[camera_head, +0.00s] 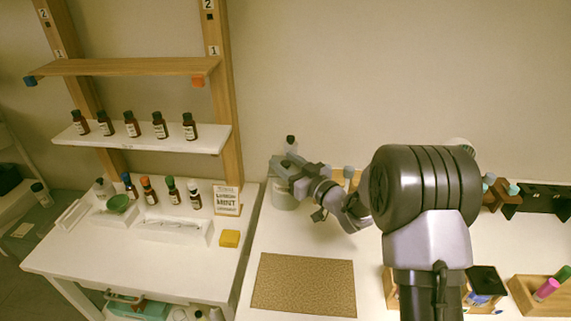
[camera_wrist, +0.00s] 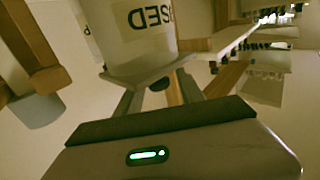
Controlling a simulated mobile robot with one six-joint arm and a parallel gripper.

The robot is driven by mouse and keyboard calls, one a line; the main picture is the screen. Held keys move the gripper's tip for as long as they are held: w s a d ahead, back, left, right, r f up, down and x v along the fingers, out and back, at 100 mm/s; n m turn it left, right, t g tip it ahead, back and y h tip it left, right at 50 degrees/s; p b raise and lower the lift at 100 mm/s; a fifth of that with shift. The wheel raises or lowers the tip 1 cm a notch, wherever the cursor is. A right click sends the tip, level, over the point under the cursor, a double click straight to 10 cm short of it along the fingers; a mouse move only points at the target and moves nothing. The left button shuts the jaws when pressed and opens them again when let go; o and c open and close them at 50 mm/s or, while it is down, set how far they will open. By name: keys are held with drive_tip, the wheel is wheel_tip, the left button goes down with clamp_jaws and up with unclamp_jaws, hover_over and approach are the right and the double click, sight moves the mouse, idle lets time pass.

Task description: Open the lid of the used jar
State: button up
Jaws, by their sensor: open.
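The used jar (camera_head: 284,196) is a pale, round jar on the white table near the back wall, partly hidden by my gripper. In the wrist view its white body (camera_wrist: 145,45) fills the top middle, with part of a "USED" label in dark letters. My gripper (camera_head: 290,168) is at the upper part of the jar, with its jaws open. In the wrist view the fingers (camera_wrist: 157,95) spread on both sides below the jar's image, with a small dark round piece between them. Whether the fingers touch the lid cannot be told.
A brown mat (camera_head: 304,285) lies in front of the jar. To the left, a side table holds several bottles, a white tray (camera_head: 172,232) and a yellow block (camera_head: 229,238). Wooden shelving (camera_head: 140,139) stands behind it. Wooden holders (camera_head: 538,297) stand at the right.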

drive_tip(key=shift+c, duration=0.3)
clamp_jaws()
idle(1.1)
